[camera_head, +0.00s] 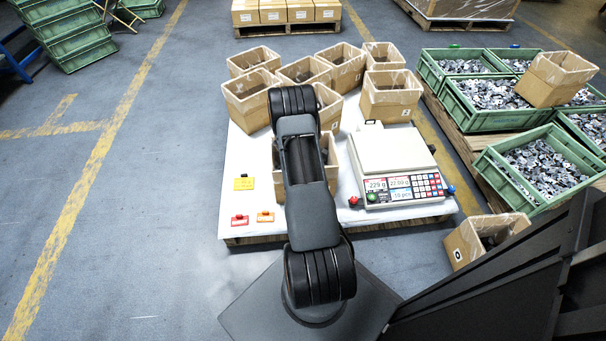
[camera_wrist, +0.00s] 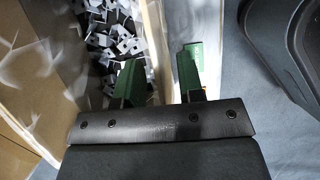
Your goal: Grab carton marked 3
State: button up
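Several open cardboard cartons stand on the white-topped pallet in the head view. No digit 3 is clearly readable on any of them. One carton (camera_head: 331,181) stands at the front, partly behind my arm, and its label is hidden. In the wrist view, a carton (camera_wrist: 155,35) holding grey stamped parts (camera_wrist: 105,40) lies below my gripper (camera_wrist: 160,78). The two green fingers are apart, the left one over the carton's inside and the right one outside its wall, which shows between them. My gripper is hidden behind my arm in the head view.
A scale (camera_head: 392,160) stands right of the front carton. Yellow (camera_head: 243,183), red (camera_head: 240,220) and orange (camera_head: 265,216) items lie on the white top (camera_head: 236,150). A carton marked 0 (camera_head: 465,244) stands on the floor at right. Green crates (camera_head: 487,119) of parts stand behind it.

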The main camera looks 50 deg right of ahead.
jog(key=shift+x, duration=0.75)
jog(key=shift+f, duration=0.1)
grip_shut()
dwell(1.0)
jog(key=shift+w, duration=0.1)
